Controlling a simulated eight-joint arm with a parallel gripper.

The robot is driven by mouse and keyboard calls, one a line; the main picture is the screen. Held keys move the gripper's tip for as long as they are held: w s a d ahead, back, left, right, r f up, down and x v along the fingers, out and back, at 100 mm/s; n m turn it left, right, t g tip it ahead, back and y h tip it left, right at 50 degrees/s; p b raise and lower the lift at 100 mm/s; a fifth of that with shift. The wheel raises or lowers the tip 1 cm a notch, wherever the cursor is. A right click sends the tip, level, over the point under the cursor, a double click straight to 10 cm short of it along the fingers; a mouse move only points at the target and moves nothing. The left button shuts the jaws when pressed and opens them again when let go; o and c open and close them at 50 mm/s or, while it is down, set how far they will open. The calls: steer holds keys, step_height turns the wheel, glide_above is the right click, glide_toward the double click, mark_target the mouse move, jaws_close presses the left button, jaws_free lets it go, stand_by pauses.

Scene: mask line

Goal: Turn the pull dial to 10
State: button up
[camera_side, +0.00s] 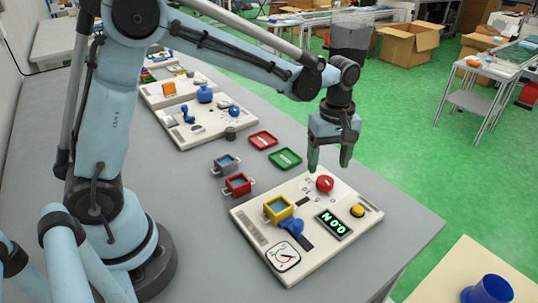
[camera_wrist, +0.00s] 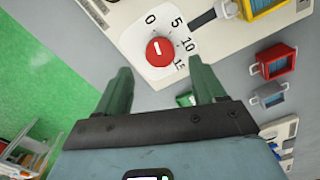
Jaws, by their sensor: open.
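The pull dial (camera_side: 325,184) is a round red knob on a white plate at the back of the near cream board. In the wrist view the dial (camera_wrist: 160,52) is ringed by the numbers 0, 5, 10 and 15. Its white mark points up, roughly toward the 0. My gripper (camera_side: 329,164) hangs pointing down above the dial, its green fingers apart and empty. In the wrist view my gripper (camera_wrist: 162,72) has a finger at each side of the frame, with the dial beyond the gap, not held.
The near board (camera_side: 258,256) also bears a yellow box (camera_side: 278,208), a blue part (camera_side: 292,227), a green-lit display (camera_side: 333,225) seemingly reading 0.0 N, and a yellow button (camera_side: 358,211). Red (camera_side: 238,185) and grey (camera_side: 226,164) boxes stand behind it. The table's right edge is close.

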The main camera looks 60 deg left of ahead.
mark_target(325, 180)
steer(key=shift+f, duration=2.55)
steer(key=shift+c, duration=0.3)
steer(key=c, duration=1)
